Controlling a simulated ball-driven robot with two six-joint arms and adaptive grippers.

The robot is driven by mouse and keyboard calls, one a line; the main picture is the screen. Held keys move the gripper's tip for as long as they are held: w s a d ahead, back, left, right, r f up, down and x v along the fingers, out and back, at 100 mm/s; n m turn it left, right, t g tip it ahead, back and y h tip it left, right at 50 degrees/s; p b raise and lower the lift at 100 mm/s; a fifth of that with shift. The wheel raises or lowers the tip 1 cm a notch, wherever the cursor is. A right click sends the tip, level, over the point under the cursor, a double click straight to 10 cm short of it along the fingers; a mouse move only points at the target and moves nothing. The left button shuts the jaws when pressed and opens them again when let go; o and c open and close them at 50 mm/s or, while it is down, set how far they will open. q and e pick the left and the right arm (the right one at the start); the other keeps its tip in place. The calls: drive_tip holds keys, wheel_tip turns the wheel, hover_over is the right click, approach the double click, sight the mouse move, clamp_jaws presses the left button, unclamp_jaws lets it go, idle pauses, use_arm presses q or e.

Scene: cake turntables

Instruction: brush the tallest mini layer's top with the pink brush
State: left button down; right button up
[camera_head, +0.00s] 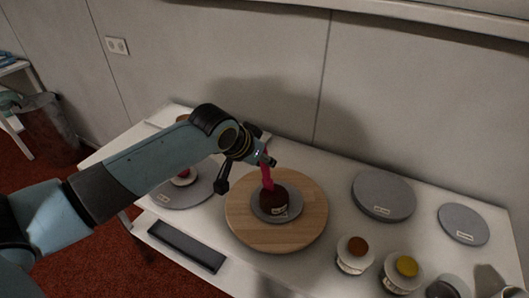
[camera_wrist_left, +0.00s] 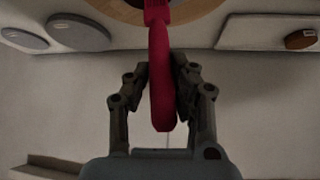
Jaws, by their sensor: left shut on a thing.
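My left gripper (camera_head: 262,160) is shut on the pink brush (camera_head: 267,178). In the left wrist view the brush (camera_wrist_left: 160,85) lies between the two fingers (camera_wrist_left: 160,88). Its lower end points down at the top of a dark red-brown mini layer (camera_head: 273,203). The brush end overlaps the layer in the head view; I cannot tell whether it touches. The layer sits on a small grey plate with a label, on a round wooden board (camera_head: 243,231). Another small layer stands on a grey disc (camera_head: 196,200) at the left, partly hidden by my arm.
Two empty grey discs (camera_head: 384,190) (camera_head: 464,224) lie on the right of the white table (camera_head: 335,190). Small labelled pots with a brown top (camera_head: 358,246) and a yellow top (camera_head: 407,266) stand at the front right. A dark tray (camera_head: 187,246) lies at the front left.

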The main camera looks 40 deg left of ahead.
use_arm(q)
drive_tip(key=w+d, duration=0.2)
drive_tip(key=d, duration=0.1)
drive_tip(key=shift+w+d, duration=0.15)
drive_tip(key=shift+d, duration=0.1)
idle(0.8)
wheel_tip(320, 180, up, 7)
idle(0.6)
idle(0.6)
